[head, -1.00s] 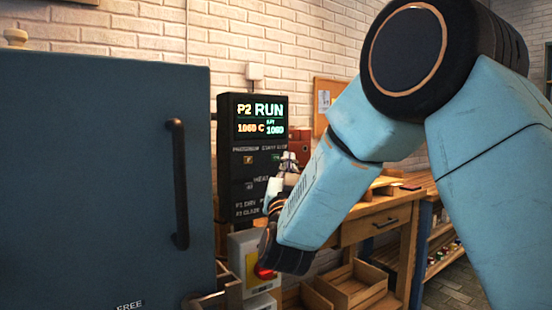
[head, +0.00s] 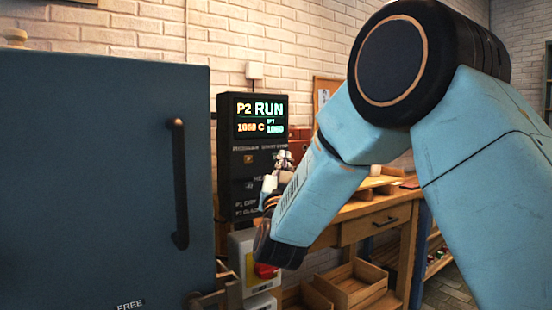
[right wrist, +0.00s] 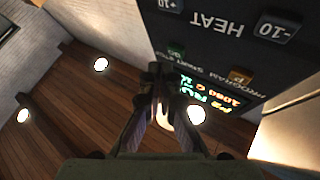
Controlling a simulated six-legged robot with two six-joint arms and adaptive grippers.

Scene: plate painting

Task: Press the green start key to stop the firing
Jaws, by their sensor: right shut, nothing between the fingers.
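The dark controller panel (head: 240,170) stands by the brick wall, its display (head: 260,118) reading P2 RUN, 1060 C. My right gripper (head: 283,160) is at the panel's right side, below the display, and covers the place of the green start key in the head view. In the right wrist view the panel appears upside down. The green key (right wrist: 176,50) shows there just beyond the shut, empty fingertips (right wrist: 160,72), very close to them. I cannot tell whether they touch it. My left gripper is out of view.
An amber P key (right wrist: 240,76) and the heat keys, -10 (right wrist: 278,27) and +10 (right wrist: 172,5), share the panel. The blue kiln door (head: 100,180) with its dark handle (head: 178,185) is at left. A red switch (head: 265,270) sits below; a wooden bench (head: 375,225) stands right.

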